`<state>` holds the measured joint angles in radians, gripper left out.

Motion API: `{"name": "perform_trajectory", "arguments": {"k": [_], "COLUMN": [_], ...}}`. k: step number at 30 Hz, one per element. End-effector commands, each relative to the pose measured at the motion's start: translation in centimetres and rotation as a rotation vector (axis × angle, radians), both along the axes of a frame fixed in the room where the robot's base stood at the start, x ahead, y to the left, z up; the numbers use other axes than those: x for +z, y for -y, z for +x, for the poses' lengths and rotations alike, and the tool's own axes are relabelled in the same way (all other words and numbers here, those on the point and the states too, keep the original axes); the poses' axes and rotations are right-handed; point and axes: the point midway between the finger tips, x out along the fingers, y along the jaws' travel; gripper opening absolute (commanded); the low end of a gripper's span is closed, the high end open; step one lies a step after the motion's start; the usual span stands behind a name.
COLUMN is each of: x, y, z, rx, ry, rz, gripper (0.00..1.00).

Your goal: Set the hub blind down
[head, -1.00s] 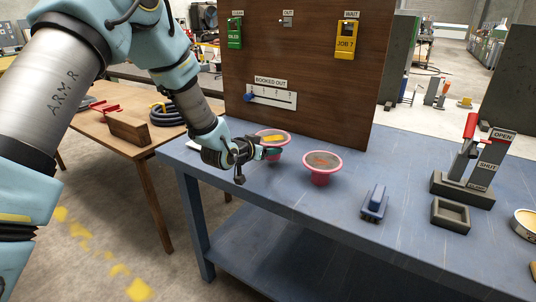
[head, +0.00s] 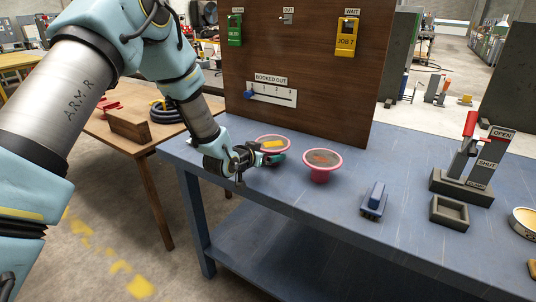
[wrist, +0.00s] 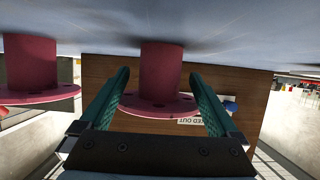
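A pink flanged spool, apparently the hub blind (head: 264,138), stands wide flange up on the blue bench (head: 290,210), with a yellow patch on top. The wrist view is upside down; there the hub (wrist: 161,62) meets the bench surface, its drilled flange hanging below. My gripper (head: 279,158) is low over the bench at this spool. In the wrist view its teal fingers (wrist: 160,78) are spread either side of the hub, with a visible gap at each side. The head view hides most of the hub behind the gripper.
A second pink spool (head: 321,172) stands close to the right. Farther right are a blue block (head: 375,198), a grey square tray (head: 449,211) and a lever stand (head: 462,186). A wooden board (head: 310,105) rises behind. Bench between the blue block and front edge is clear.

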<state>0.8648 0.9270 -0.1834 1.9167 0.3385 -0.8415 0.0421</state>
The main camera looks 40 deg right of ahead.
Motion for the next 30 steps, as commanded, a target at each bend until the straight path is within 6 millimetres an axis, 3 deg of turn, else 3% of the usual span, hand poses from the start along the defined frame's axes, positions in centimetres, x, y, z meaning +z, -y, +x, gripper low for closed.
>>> {"name": "perform_trajectory", "arguments": {"k": [10,24,30], "x": [0.4,3.8,4.6], "y": [-0.5,-8.7,-10.5], "z": [-0.1,-2.2,-2.7], "rx": [0.001,0.002,0.000], "ry": [0.000,0.001,0.000], "rz": [0.000,-0.001,0.000], "gripper": [0.96,0.96,0.96]}}
